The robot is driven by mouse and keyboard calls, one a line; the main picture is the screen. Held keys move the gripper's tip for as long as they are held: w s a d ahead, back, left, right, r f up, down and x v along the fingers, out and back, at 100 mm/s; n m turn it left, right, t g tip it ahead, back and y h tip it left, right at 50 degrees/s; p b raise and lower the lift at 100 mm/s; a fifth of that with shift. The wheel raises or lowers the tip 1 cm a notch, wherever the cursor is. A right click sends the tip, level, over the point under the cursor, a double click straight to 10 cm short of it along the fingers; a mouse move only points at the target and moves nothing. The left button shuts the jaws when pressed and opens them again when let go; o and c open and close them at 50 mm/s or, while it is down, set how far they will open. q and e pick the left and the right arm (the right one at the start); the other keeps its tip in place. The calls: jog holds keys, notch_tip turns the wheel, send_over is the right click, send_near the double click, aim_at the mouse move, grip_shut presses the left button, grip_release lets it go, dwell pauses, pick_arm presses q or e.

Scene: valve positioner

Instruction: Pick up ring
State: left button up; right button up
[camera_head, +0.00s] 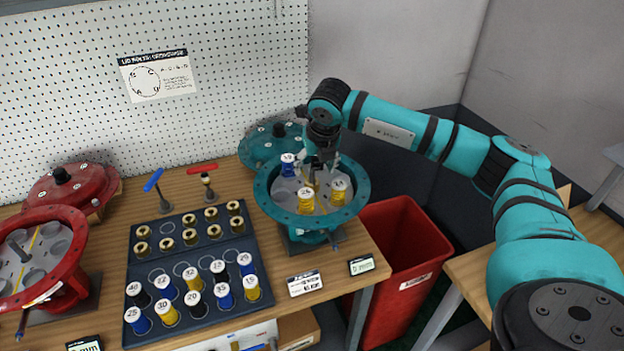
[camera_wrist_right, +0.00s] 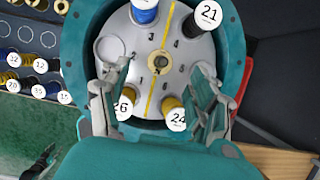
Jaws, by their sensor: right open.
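Several brass-coloured rings (camera_head: 191,237) sit in the upper slots of the dark tray in the head view. Another small brass ring-like part (camera_wrist_right: 161,63) sits at the centre of the grey disc in the teal valve body in the right wrist view. My right gripper (camera_head: 318,172) is above the teal valve body (camera_head: 361,192). In the right wrist view its fingers (camera_wrist_right: 159,80) are spread apart and empty, either side of the lower disc. The brass part lies between and just beyond the fingertips. In the head view the gripper hides part of the disc. My left gripper is not in view.
Numbered cylinders stand in the disc: blue (camera_wrist_right: 145,12), black 21 (camera_wrist_right: 208,18), yellow 24 (camera_wrist_right: 175,115), and another beside the left finger. The dark tray (camera_head: 150,262) holds several more numbered cylinders. A red valve (camera_head: 85,235) stands left; a red bin (camera_head: 408,232) stands right.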

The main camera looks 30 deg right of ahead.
aim_at(313, 178)
jog(key=shift+x, duration=0.75)
jog(key=shift+w+f+p, duration=0.1)
jog(key=shift+f+p, duration=0.1)
jog(key=shift+p, duration=0.1)
jog(key=p+x, duration=0.1)
jog(key=x, duration=0.1)
jog(key=p+x, duration=0.1)
jog(key=x, duration=0.1)
jog(key=shift+s+f+p, duration=0.25)
jog(key=shift+s+p, duration=0.05)
jog(key=shift+p, duration=0.05)
jog(key=shift+w+f, duration=0.15)
jog(key=shift+f, duration=0.2)
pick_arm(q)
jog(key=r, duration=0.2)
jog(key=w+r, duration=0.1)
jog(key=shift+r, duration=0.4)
pick_arm(e)
jog(key=shift+c, duration=0.5)
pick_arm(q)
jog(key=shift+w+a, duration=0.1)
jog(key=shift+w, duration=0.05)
pick_arm(e)
grip_shut()
jog(key=shift+r, duration=0.1)
